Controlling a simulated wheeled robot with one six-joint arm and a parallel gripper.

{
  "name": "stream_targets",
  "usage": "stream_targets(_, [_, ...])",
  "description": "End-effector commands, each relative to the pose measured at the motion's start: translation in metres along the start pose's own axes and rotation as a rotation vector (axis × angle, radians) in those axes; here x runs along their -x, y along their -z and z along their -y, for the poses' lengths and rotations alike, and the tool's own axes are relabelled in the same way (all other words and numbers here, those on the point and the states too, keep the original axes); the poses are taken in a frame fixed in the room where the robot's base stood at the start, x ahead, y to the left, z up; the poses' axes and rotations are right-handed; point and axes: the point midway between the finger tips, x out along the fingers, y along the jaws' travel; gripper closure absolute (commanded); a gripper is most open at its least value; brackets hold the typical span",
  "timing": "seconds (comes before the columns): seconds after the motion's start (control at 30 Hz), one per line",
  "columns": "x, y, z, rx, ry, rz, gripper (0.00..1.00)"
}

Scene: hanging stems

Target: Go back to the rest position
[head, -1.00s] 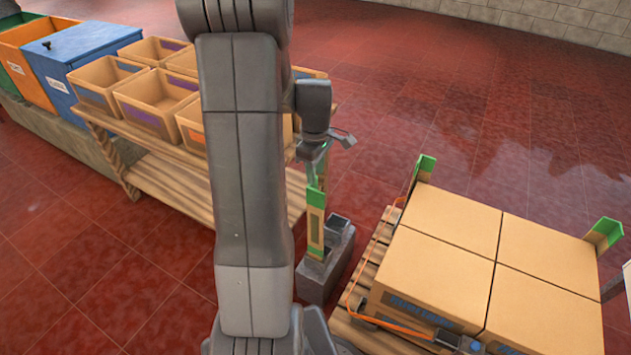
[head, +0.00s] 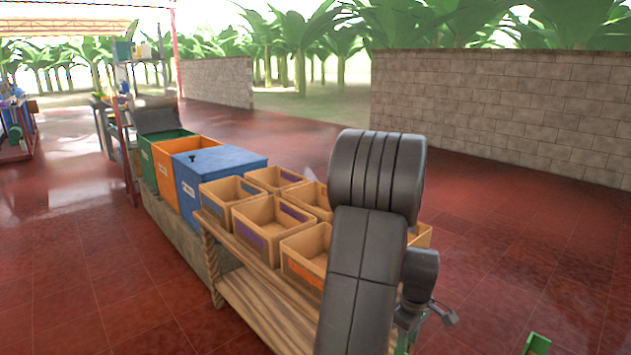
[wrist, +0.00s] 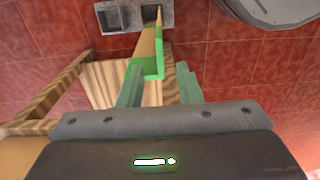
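My gripper (wrist: 158,86) shows in the wrist view with two greenish fingers spread apart and nothing held between them. A corner board with a green end (wrist: 156,68) stands in a grey holder (wrist: 113,17) just beyond the fingertips. From this angle I cannot tell how far the fingers are from the board.
A wooden bench (head: 262,302) carries several open crates (head: 267,222). A blue bin (head: 215,172) and an orange bin (head: 170,166) stand left of it. Another green corner piece (head: 537,345) shows at the lower right. Stone walls (head: 500,105) stand behind.

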Motion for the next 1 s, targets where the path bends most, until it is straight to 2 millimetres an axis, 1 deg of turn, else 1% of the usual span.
stream_targets(0.03, [-0.015,0.0,0.001,0.0,0.004,0.002,0.68])
stream_targets(0.2, [-0.048,0.0,0.001,0.0,0.004,0.002,0.68])
stream_targets(0.4, [-0.078,0.0,0.001,0.0,0.002,0.001,0.68])
stream_targets(0.5, [-0.087,0.0,0.001,0.0,0.002,0.001,0.68])
stream_targets(0.57, [-0.09,0.0,0.001,0.0,0.001,0.001,0.68])
stream_targets(0.63, [-0.085,0.0,0.0,0.0,-0.001,0.0,0.68])
stream_targets(1.0, [-0.084,0.0,0.0,0.0,0.0,0.0,0.68])
